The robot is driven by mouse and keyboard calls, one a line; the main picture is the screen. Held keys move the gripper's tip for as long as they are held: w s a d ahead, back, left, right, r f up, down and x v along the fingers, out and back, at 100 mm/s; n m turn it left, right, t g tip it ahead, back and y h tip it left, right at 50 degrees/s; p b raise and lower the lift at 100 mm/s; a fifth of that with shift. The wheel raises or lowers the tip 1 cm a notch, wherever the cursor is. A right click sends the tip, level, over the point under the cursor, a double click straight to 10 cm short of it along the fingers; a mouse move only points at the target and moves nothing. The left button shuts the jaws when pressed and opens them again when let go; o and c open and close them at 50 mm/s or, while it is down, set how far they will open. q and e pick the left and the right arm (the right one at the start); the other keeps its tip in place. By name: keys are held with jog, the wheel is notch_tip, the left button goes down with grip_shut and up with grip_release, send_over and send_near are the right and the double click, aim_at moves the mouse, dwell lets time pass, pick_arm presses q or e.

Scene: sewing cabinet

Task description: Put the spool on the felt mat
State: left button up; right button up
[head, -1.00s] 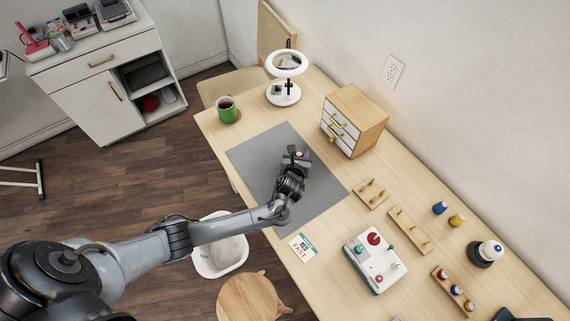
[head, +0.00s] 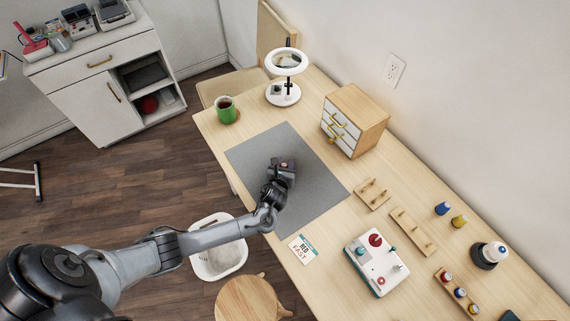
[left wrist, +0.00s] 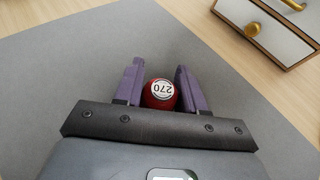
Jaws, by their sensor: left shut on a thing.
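The spool (left wrist: 160,95) is red with a white end label reading 270. In the left wrist view it sits between the two purple fingers of my left gripper (left wrist: 160,88), which is shut on it. In the head view my left gripper (head: 284,164) is over the middle of the grey felt mat (head: 315,187). There the spool shows only as a small reddish spot at the fingertips. I cannot tell whether it touches the mat. My right gripper is in neither view.
A wooden cabinet with small drawers (head: 353,120) stands behind the mat. Peg racks (head: 411,231) and a white device with knobs (head: 376,262) lie to the right. The mat around my gripper is clear.

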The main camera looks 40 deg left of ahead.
pick_arm(q)
jog(key=shift+f, duration=0.1)
jog(key=o, duration=1)
